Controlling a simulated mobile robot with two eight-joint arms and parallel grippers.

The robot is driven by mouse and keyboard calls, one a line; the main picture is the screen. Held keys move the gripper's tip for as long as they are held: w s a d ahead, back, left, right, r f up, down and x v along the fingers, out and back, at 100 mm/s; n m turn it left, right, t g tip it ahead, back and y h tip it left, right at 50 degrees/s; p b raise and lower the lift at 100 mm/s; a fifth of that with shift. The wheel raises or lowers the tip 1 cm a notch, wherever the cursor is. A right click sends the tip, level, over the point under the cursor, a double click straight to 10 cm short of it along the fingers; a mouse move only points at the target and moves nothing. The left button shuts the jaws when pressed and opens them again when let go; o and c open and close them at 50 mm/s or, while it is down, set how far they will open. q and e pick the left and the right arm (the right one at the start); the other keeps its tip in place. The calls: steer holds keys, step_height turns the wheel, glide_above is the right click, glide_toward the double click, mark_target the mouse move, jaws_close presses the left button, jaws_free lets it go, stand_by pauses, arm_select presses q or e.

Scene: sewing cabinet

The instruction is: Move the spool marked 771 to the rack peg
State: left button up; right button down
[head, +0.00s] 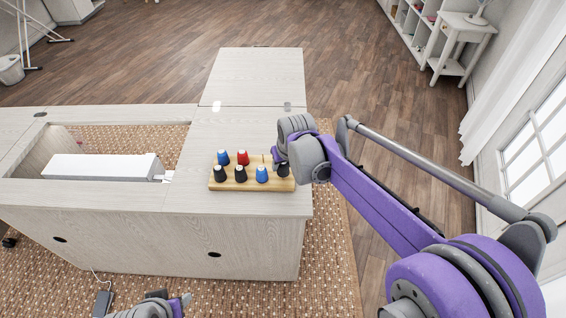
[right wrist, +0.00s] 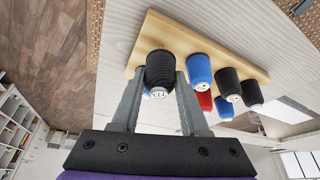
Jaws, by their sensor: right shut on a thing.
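The wooden rack (head: 215,184) stands on the right part of the cabinet top. My right gripper (head: 279,158) is over its right end, shut on a dark spool (head: 283,169). In the right wrist view the spool (right wrist: 160,70) sits between both fingers; its small end label seems to read 771. It is at the rack's corner, and I cannot tell whether its base touches the rack. A bare peg (head: 264,157) shows in the back row, beside the red spool (head: 243,158). My left gripper (head: 182,303) is low at the bottom edge, its jaws unclear.
Other spools stand on the rack: blue ones (head: 223,158) (head: 262,175) and black ones (head: 220,175) (head: 241,174). A white sewing machine (head: 100,167) lies in the cabinet opening to the left. The back leaf (head: 258,75) of the cabinet is clear.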

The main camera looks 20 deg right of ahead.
steer(key=shift+f+b, duration=0.35)
steer(key=shift+f, duration=0.3)
steer(key=shift+c, duration=1.7)
jaws_free()
steer(key=p+v, duration=0.1)
steer(key=v, duration=0.9)
steer(key=shift+r+p, duration=0.35)
steer(key=shift+r, duration=0.05)
steer(key=shift+s, duration=0.1)
